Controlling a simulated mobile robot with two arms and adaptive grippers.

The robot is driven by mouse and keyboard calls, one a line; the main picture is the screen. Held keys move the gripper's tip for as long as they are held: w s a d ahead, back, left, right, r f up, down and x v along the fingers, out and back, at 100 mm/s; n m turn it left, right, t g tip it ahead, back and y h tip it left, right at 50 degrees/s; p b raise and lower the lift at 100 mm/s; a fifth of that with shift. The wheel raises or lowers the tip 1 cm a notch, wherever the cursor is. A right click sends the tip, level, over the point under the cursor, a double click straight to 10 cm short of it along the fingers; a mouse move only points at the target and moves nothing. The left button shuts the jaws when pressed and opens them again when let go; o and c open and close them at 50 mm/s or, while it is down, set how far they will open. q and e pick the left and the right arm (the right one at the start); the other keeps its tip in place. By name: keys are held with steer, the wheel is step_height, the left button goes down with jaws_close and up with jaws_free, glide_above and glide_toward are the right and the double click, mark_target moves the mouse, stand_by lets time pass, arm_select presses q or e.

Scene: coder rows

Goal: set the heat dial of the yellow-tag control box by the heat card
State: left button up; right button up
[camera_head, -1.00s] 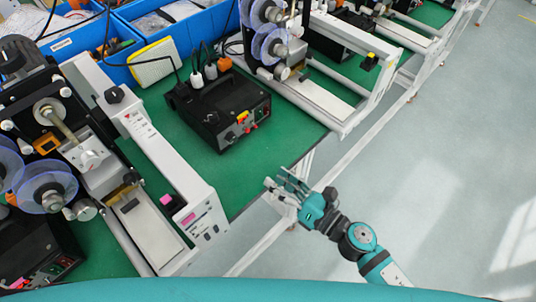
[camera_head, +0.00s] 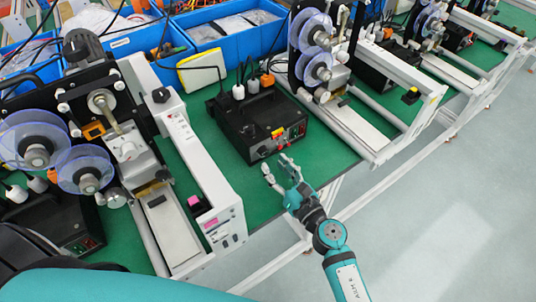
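The black control box (camera_head: 258,128) with a yellow tag (camera_head: 277,132) stands on the green bench top in the middle of the view. Its front panel carries small red parts (camera_head: 284,143), too small to tell which is the heat dial. White and orange plugs stand at its back. My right gripper (camera_head: 278,166) is open and empty, its fingers just in front of the box's front panel; I cannot tell if they touch it. I cannot make out a heat card. My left gripper is not in view.
A reel machine with a white frame (camera_head: 182,130) stands left, another (camera_head: 365,125) right. Black boxes stand at lower left (camera_head: 65,225) and back right (camera_head: 385,65). Blue bins (camera_head: 235,35) and a yellow-edged pad (camera_head: 200,78) lie behind. Green bench (camera_head: 255,195) in front is clear.

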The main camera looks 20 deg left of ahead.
mark_target(266, 154)
steer(key=shift+x, duration=2.15)
steer(key=shift+c, duration=0.2)
jaws_close()
